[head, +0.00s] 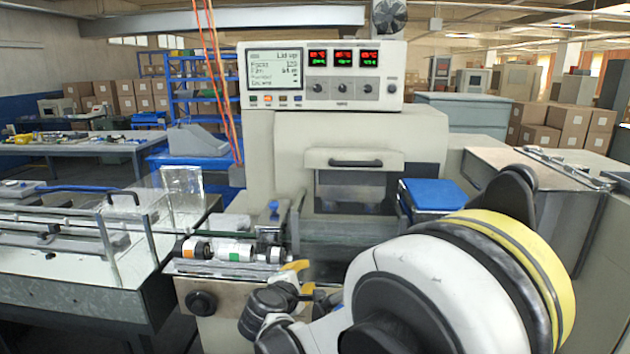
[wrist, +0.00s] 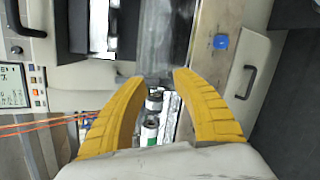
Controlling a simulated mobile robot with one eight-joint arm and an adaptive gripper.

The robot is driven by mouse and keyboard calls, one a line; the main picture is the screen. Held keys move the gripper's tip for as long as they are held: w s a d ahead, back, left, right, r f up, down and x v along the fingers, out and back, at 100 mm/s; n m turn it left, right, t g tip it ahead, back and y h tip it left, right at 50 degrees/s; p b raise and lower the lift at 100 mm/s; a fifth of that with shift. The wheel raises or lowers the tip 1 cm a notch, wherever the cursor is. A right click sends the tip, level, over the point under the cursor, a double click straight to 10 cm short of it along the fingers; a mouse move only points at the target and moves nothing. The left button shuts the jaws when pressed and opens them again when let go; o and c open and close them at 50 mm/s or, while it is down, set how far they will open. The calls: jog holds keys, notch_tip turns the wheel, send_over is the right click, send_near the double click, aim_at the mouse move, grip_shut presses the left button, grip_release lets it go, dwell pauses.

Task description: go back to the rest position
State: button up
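My gripper (head: 298,277) is in front of the flow wrapper (head: 350,140), to the right of the small rolls, partly hidden by my own white arm. In the wrist view my gripper (wrist: 158,78) has its two yellow fingers spread apart, with nothing between the tips. A white roll with a green band (head: 234,250) lies along the machine's front ledge; it also shows in the wrist view (wrist: 150,130), beyond the gap between the fingers. A dark roll with an orange mark (head: 192,248) lies to its left.
A control panel (head: 322,75) tops the machine. A black knob (head: 201,303) is on the front. A conveyor table with rails (head: 75,280) stands at the left. A side cabinet (head: 540,180) stands at the right.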

jog(key=s+d+r+m+g, duration=0.25)
jog(key=s+d+m, duration=0.25)
jog(key=s+d, duration=0.3)
jog(key=s+d+r+m+g, duration=0.2)
jog(key=s+d+r+m, duration=0.25)
jog(key=s+d, duration=0.4)
jog(key=s+d+f+m+y, duration=0.1)
jog(key=s+d+m+y, duration=0.1)
jog(key=s+m, duration=0.3)
jog(key=s+d+f+m+g+y, duration=0.1)
jog(key=s+m, duration=0.4)
jog(key=s, duration=0.6)
jog(key=shift+s+d+f+y, duration=0.3)
jog(key=shift+d+f+y, duration=0.1)
jog(key=shift+d+f, duration=0.55)
jog(key=shift+d+r, duration=0.1)
